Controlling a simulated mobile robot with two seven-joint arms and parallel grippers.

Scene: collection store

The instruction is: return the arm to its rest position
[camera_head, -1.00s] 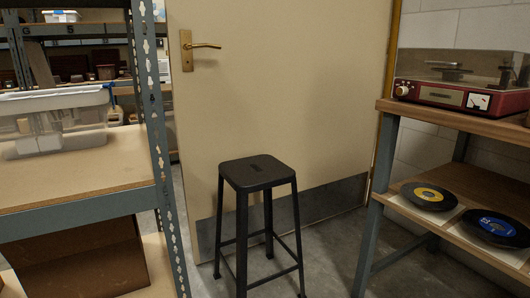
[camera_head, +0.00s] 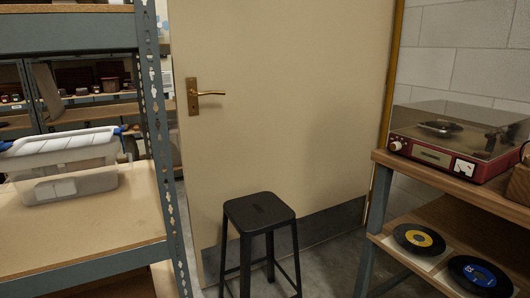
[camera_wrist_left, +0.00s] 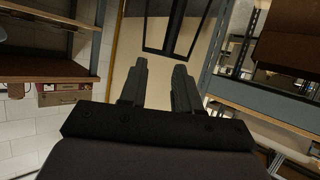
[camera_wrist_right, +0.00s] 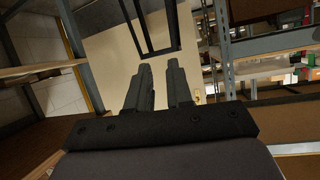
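Neither of my arms shows in the head view. My left gripper (camera_wrist_left: 160,72) is in the left wrist view, its two dark fingers apart with nothing between them. My right gripper (camera_wrist_right: 159,70) is in the right wrist view, its fingers also apart and empty, with a narrower gap. Both wrist views show the pale door and dark stool legs beyond the fingertips. No object touches either gripper in these views.
A black stool (camera_head: 259,212) stands before a closed cream door (camera_head: 290,110). A metal shelf with a clear lidded bin (camera_head: 68,165) is at left. At right, a wooden stand holds a red record player (camera_head: 440,150), with records (camera_head: 419,239) below. Some grey floor is bare.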

